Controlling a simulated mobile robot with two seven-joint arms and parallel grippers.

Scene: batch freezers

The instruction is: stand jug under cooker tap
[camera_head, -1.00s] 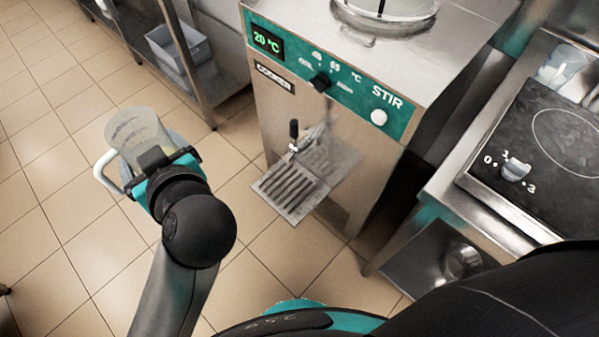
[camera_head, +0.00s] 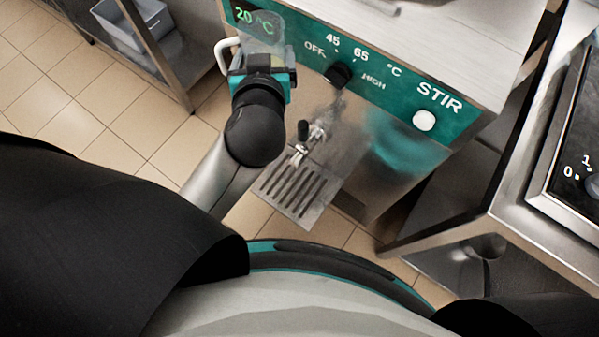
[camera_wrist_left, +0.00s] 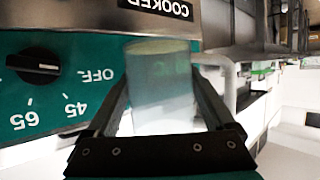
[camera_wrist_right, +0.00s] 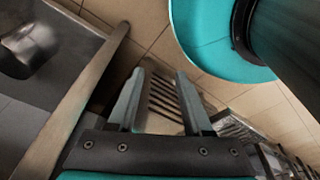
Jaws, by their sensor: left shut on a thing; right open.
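The clear jug (camera_head: 268,32) with a white handle (camera_head: 226,55) is in front of the cooker's teal panel, left of its knob, in the head view. My left gripper (camera_head: 262,66) is shut on it. The left wrist view shows the jug (camera_wrist_left: 160,85) between the fingers. The cooker tap (camera_head: 311,135) with its black lever is lower and right of the jug, above the slatted drip tray (camera_head: 296,190). The tray also shows in the right wrist view (camera_wrist_right: 165,100), beyond the open, empty right gripper (camera_wrist_right: 158,95). The right gripper is not in the head view.
The cooker's steel front (camera_head: 385,165) stands behind the tap. A shelf with a grey bin (camera_head: 130,20) is at the upper left. Tiled floor is clear at the left.

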